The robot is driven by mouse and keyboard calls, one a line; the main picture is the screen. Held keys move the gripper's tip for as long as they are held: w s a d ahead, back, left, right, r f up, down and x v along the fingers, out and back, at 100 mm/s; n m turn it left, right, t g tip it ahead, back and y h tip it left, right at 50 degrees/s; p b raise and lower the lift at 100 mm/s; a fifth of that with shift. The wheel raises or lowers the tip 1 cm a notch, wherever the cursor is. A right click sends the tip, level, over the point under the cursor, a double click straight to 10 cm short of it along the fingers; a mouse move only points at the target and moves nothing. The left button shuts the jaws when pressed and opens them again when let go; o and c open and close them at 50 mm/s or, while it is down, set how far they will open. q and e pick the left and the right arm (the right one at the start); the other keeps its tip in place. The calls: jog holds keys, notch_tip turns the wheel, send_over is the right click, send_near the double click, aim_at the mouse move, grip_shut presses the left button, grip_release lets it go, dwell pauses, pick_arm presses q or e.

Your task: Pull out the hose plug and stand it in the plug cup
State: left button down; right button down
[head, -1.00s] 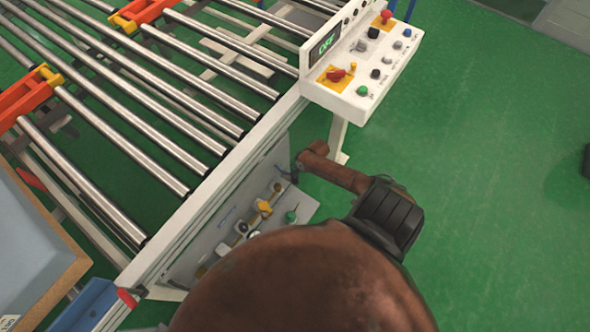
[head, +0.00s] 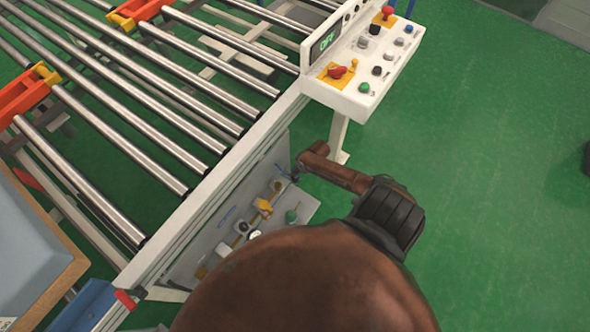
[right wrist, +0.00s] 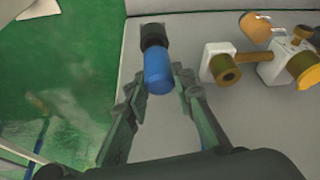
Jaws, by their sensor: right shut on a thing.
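A blue cylinder with a black collar (right wrist: 158,72), seemingly the hose plug, is against the pale grey panel in the right wrist view. My right gripper (right wrist: 157,84) has one finger on each side of its blue end and is shut on it. The black collar meets the panel; whether it is fully seated I cannot tell. In the head view my right gripper (head: 295,172) is small and low beside the panel, largely hidden by my own arm. I cannot make out the plug cup for certain. My left gripper is not in view.
Brass and white valve fittings (right wrist: 228,66) stick out of the panel, right of the plug. The roller conveyor frame (head: 190,222) is to the left, the control box (head: 350,85) above.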

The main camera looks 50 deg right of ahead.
jog(key=shift+f+b, duration=0.55)
jog(key=shift+f, duration=0.3)
jog(key=c, duration=1.6)
grip_release()
jog(key=shift+r, duration=0.1)
jog(key=v, duration=1.1)
jog(key=shift+s+d+r, duration=0.1)
jog(key=shift+s+r, duration=0.15)
jog(key=shift+r, duration=0.1)
